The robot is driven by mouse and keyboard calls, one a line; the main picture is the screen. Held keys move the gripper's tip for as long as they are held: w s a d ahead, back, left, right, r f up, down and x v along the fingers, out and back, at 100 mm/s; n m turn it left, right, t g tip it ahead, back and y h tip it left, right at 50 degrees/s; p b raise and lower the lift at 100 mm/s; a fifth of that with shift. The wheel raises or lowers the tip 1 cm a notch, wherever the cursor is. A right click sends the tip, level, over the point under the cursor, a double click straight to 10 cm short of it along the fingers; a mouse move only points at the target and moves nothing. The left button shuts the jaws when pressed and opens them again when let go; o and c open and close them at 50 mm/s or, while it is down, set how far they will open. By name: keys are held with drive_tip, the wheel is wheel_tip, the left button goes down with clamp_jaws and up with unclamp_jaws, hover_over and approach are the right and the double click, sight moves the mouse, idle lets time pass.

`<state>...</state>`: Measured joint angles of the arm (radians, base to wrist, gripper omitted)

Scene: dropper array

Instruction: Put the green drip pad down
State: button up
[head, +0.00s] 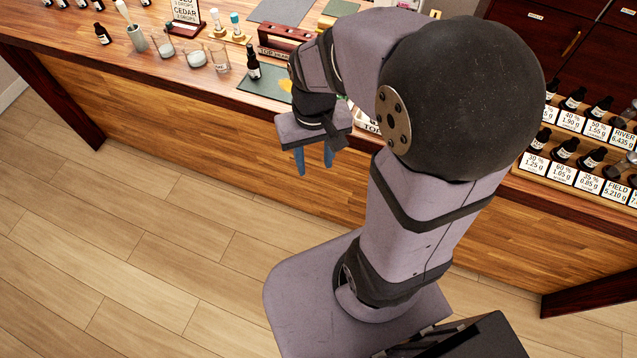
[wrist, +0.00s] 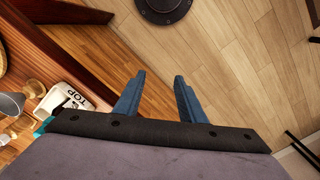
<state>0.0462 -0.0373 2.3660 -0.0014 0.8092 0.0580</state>
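My gripper (head: 314,166) hangs in front of the counter's near edge, over the floor side, with its two blue fingers apart. In the wrist view my gripper (wrist: 159,82) is open, with only wooden surfaces showing between the fingers. A dark green pad (head: 258,86) lies flat on the counter behind my gripper, partly hidden by my arm. A yellow patch shows at its right, and a dark dropper bottle (head: 253,65) stands upright at its far left edge. Another green piece (head: 340,8) shows at the back, partly cut off. I cannot tell which one is the drip pad.
The wooden counter (head: 200,83) holds glass beakers (head: 195,54), a cup with a pestle (head: 136,38) and a dark red rack (head: 283,38). Rows of labelled bottles (head: 565,148) stand at the right. A white block marked TOP (wrist: 68,100) shows in the wrist view.

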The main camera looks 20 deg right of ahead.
drive_tip(key=shift+n, duration=0.6)
drive_tip(key=s, duration=0.1)
drive_tip(key=s+f, duration=0.1)
drive_tip(key=s, duration=0.1)
drive_tip(key=s+a+f, duration=0.1)
drive_tip(key=shift+s+a, duration=0.1)
drive_tip(key=shift+s, duration=0.3)
drive_tip(key=shift+o, duration=0.3)
drive_tip(key=w+d+r+m, duration=0.1)
drive_tip(key=w+d+m, duration=0.2)
drive_tip(key=w+d, duration=0.2)
drive_tip(key=w+d+r+m+b, duration=0.1)
drive_tip(key=w+d+m, duration=0.2)
drive_tip(key=w+d, duration=0.3)
drive_tip(key=w+d+r+m+b, duration=0.1)
drive_tip(key=w+d+m, duration=0.2)
drive_tip(key=w, duration=1.1)
drive_tip(key=shift+w+d+r, duration=0.1)
drive_tip(key=shift+d+r, duration=0.1)
drive_tip(key=shift+d, duration=0.65)
drive_tip(key=shift+d+r, duration=0.2)
drive_tip(key=shift+d, duration=0.65)
drive_tip(key=shift+f+p, duration=1.6)
drive_tip(key=shift+f, duration=2.05)
drive_tip(key=c, duration=0.8)
drive_tip(key=shift+o, duration=0.2)
drive_tip(key=shift+w+r, duration=0.1)
wheel_tip(320, 180, up, 10)
drive_tip(key=b, duration=0.3)
